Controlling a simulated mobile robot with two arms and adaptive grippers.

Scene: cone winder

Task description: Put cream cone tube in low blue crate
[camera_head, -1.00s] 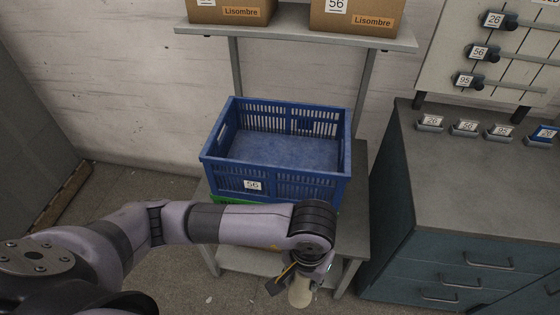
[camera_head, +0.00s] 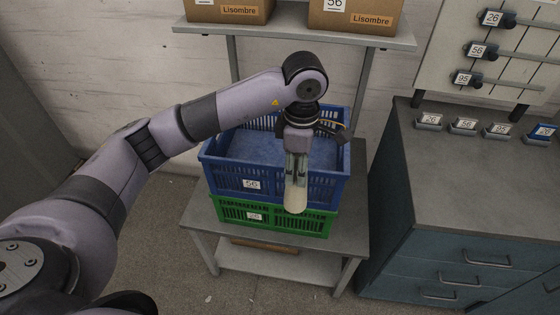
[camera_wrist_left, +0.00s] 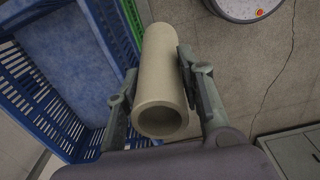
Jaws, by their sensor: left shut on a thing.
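The cream cone tube (camera_head: 296,196) hangs below my left gripper (camera_head: 296,178) in the head view, in front of the blue crate's near wall. In the left wrist view the cream cone tube (camera_wrist_left: 161,85) sits between both fingers of my left gripper (camera_wrist_left: 158,92), which is shut on it. Its hollow end faces the camera. The blue crate (camera_head: 232,181), labelled 56, looks empty where its floor shows; my arm hides part of its right side. It also shows at the left of the wrist view (camera_wrist_left: 108,30). My right gripper is not in view.
The blue crate stands on a green crate (camera_head: 235,212) on a grey table (camera_head: 345,220). A shelf (camera_head: 290,32) with cardboard boxes (camera_head: 355,14) is above and behind. A drawer cabinet (camera_head: 470,180) stands to the right.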

